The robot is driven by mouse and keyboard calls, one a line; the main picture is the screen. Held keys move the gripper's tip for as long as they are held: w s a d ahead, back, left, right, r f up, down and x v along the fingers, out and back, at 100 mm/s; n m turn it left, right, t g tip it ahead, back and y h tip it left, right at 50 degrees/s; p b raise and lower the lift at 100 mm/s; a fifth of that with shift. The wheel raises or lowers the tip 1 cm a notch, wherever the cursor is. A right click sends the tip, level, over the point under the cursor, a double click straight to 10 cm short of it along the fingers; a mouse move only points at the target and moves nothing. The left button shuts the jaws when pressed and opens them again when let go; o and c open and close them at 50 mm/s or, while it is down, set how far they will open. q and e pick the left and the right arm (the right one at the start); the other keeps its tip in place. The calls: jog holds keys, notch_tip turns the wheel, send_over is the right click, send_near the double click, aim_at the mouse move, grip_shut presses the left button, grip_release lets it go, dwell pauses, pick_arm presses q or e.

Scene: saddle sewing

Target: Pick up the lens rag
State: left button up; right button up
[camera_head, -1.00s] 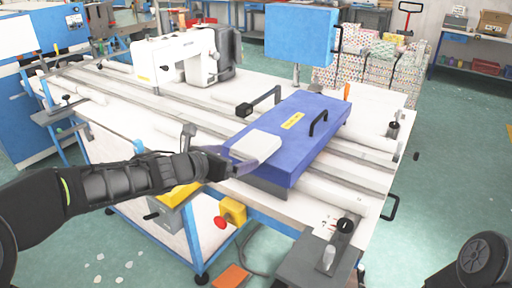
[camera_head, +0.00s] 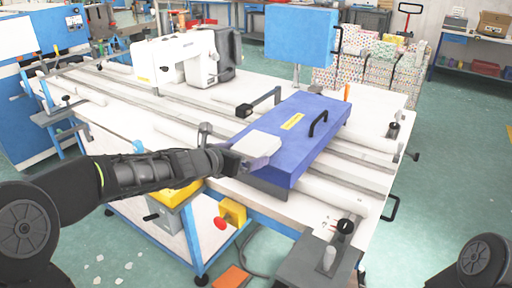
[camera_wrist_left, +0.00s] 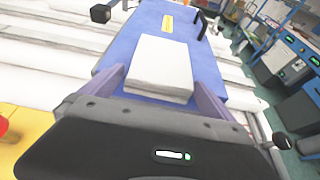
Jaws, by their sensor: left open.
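The lens rag looks like a flat white folded pad (camera_head: 257,146) on the near left end of the blue box-like cover (camera_head: 325,132) on the sewing table. In the left wrist view the white rag (camera_wrist_left: 161,66) lies straight ahead of my left gripper (camera_wrist_left: 163,92). The two fingers stand apart, one on either side of the rag's near end. In the head view my left gripper (camera_head: 250,163) is at the rag's near left side, open. I cannot tell whether the fingers touch the rag. Only a part of my right arm shows at the lower right; its gripper is out of view.
The blue cover has a black handle (camera_head: 318,124) and a yellow label. A white sewing machine (camera_head: 188,58) stands at the back left, and a blue panel (camera_head: 301,36) rises behind. A black lever (camera_head: 258,101) sticks up left of the cover. White rails cross the table.

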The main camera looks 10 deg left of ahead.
pick_arm(q)
jog(key=c, duration=1.2)
notch_tip(320, 180, up, 10)
jog(key=p, duration=0.7)
jog(key=shift+r, duration=0.1)
jog(key=shift+c, duration=0.2)
